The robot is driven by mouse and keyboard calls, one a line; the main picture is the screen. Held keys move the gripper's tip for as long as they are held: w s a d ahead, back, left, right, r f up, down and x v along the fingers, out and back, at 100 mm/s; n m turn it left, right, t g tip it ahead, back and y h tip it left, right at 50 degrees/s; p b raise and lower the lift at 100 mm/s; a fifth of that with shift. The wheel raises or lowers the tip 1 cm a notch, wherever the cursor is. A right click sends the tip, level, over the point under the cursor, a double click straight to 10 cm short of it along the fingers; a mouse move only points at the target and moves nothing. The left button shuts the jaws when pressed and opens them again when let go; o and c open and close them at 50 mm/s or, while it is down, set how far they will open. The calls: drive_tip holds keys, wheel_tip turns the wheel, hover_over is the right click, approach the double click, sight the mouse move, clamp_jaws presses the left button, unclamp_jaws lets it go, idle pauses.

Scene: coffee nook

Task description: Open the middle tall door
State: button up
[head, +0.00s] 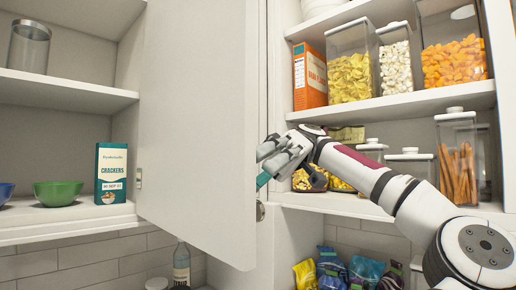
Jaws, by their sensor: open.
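A tall white door (195,120) stands swung out in the middle of the head view, between an open cabinet on the left and open shelves on the right. It is the only door panel clearly in view. Its right edge is nearest to me. A small round metal piece (260,212) shows at that edge, low down. My gripper (264,166) is at the right side of this edge, above the metal piece, with its jaws open. A teal piece shows at its fingertips. Whether the fingers touch the door cannot be told.
The left cabinet holds a green bowl (58,193), a crackers box (111,173) and a glass jar (29,46). The right shelves hold an orange box (309,76) and several food containers (351,77) close behind my arm. A bottle (181,264) and snack bags (331,266) stand below.

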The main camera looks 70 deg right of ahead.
drive_tip(key=shift+r, duration=2.75)
